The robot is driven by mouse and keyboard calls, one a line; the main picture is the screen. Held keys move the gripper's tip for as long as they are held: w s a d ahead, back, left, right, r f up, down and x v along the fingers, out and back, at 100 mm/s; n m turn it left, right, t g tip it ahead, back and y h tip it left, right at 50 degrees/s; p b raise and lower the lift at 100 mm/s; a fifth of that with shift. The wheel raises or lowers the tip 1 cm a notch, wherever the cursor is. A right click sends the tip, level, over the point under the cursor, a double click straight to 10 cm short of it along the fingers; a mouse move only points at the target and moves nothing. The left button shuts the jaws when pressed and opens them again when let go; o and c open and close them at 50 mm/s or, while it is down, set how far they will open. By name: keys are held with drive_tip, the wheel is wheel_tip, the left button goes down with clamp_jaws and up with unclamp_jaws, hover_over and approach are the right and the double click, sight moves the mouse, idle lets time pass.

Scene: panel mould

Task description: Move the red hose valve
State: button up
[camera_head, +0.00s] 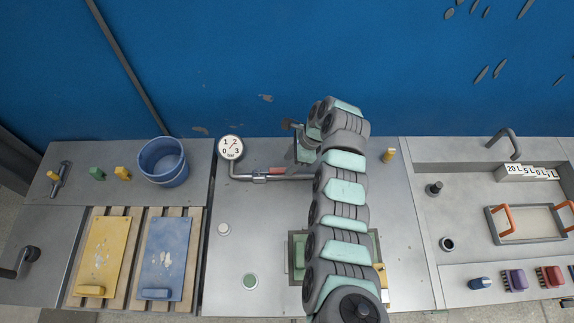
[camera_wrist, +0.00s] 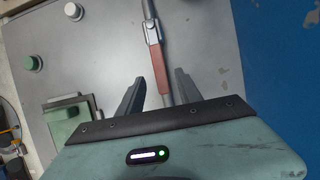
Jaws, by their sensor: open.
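The red hose valve (camera_head: 278,170) shows in the head view as a small red handle on the grey pipe, just left of my arm. In the wrist view the red handle (camera_wrist: 158,68) runs lengthwise from its metal fitting toward my gripper. My gripper (camera_wrist: 157,80) is open, with one dark finger on each side of the handle's line. I cannot tell how far above the handle the fingers are. In the head view my arm hides much of the gripper and the right part of the pipe.
A pressure gauge (camera_head: 230,148) stands at the pipe's left end. A blue bucket (camera_head: 163,165) is further left. A green block in a frame (camera_head: 298,262) lies partly under my arm. A yellow knob (camera_head: 389,155) is to the right. The panel around the white button (camera_head: 223,229) is clear.

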sight(276, 171)
drive_tip(key=shift+x, duration=1.65)
clamp_jaws()
